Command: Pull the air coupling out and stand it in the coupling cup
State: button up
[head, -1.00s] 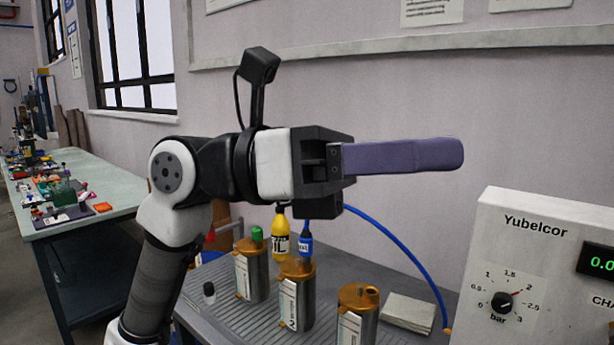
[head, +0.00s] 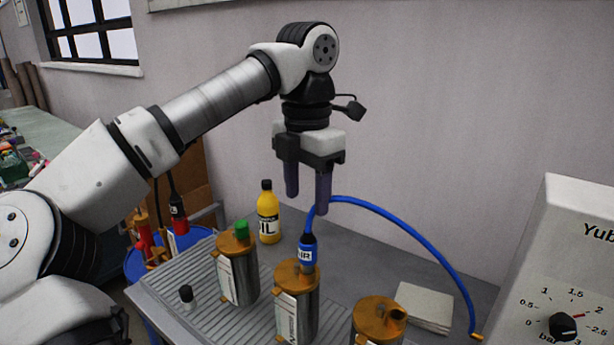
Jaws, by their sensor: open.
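The blue air coupling (head: 307,252) stands upright in the top of the middle metal canister (head: 297,305). A blue hose (head: 400,232) rises from it and arcs right to the table by the control box. My gripper (head: 308,202) points down above the coupling, with its two purple fingers apart and nothing between them. The fingertips are a little above the coupling in the picture; their exact distance in depth I cannot tell. I cannot make out for certain which thing is the coupling cup.
A canister with a green cap (head: 242,230) stands left of the middle one, and another canister (head: 378,320) stands right. A yellow oil bottle (head: 268,215) is behind. A small black-capped vial (head: 187,295) stands on the ribbed tray. The control box (head: 580,250) is at right, near a pale folded cloth (head: 424,306).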

aim_at(307, 240)
notch_tip(307, 240, down, 13)
jog(key=shift+r+p, duration=0.1)
jog(key=shift+p, duration=0.5)
grip_shut()
dwell(0.3)
jog(key=shift+r, duration=0.45)
jog(key=shift+r+p, duration=0.25)
jog(key=shift+p, duration=0.1)
jog(key=shift+r, duration=0.1)
dwell(0.4)
jog(key=shift+r+p, duration=1.2)
jog(key=shift+r, duration=0.65)
